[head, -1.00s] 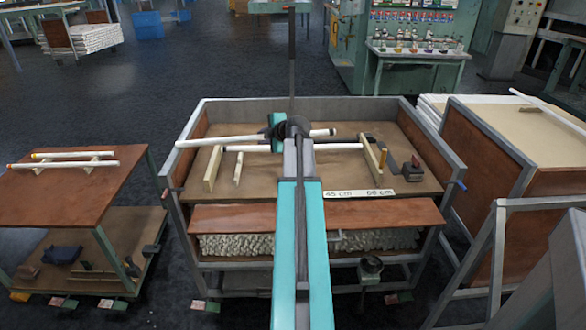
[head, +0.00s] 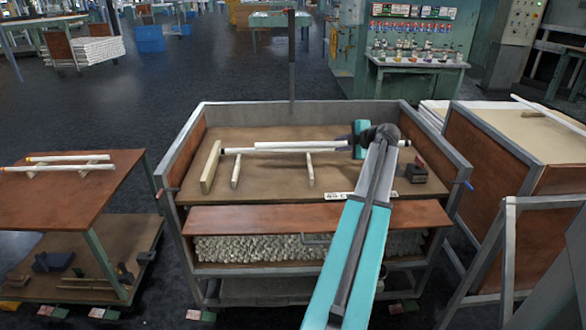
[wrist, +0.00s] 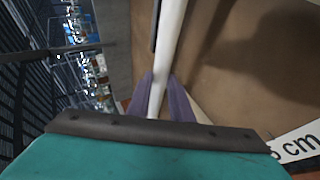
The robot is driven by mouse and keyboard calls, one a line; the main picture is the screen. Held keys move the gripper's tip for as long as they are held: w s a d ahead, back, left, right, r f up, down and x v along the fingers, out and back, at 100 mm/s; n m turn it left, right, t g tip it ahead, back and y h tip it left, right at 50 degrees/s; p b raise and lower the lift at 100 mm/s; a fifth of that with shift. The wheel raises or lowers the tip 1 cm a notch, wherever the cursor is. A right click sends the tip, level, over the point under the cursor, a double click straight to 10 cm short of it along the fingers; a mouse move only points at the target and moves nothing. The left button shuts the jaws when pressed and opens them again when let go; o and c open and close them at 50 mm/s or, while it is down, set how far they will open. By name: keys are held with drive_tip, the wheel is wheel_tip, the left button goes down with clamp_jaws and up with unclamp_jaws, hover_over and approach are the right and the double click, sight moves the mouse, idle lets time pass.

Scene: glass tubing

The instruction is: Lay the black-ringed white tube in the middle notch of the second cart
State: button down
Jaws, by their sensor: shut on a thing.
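My gripper (head: 361,140) is over the right half of the middle cart (head: 290,108), shut on a white tube (head: 290,144). The wrist view shows this tube (wrist: 168,40) running between the purple fingers (wrist: 162,98). In the head view the tube lies nearly level across the picture, its right end sticking out past the gripper. Its black ring is not clear now. A wooden notch board (head: 210,168) stands at left, with pale bars (head: 236,171) and (head: 310,170). The notches are too small to make out.
A lower cart at left (head: 75,195) carries two tubes on supports. A dark block (head: 416,172) sits at the middle cart's right. A size label (head: 340,196) is partly hidden by my arm. Raised walls edge the cart; another cart (head: 510,150) stands close at right.

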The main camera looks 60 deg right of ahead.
idle(0.3)
drive_tip(key=w+a+f, duration=0.1)
drive_tip(key=w+a, duration=0.9)
drive_tip(key=w, duration=0.2)
drive_tip(key=shift+w+f+p, duration=0.15)
drive_tip(key=shift+f+p, duration=0.1)
drive_tip(key=shift+p, duration=0.15)
drive_tip(key=shift+a+f, duration=0.1)
drive_tip(key=shift+f, duration=0.05)
drive_tip(key=shift+f, duration=1.6)
drive_tip(key=shift+f+b, duration=0.65)
drive_tip(key=shift+b, duration=0.35)
drive_tip(key=c, duration=1.6)
unclamp_jaws()
drive_tip(key=shift+r+p, duration=0.3)
drive_tip(key=shift+p, duration=0.05)
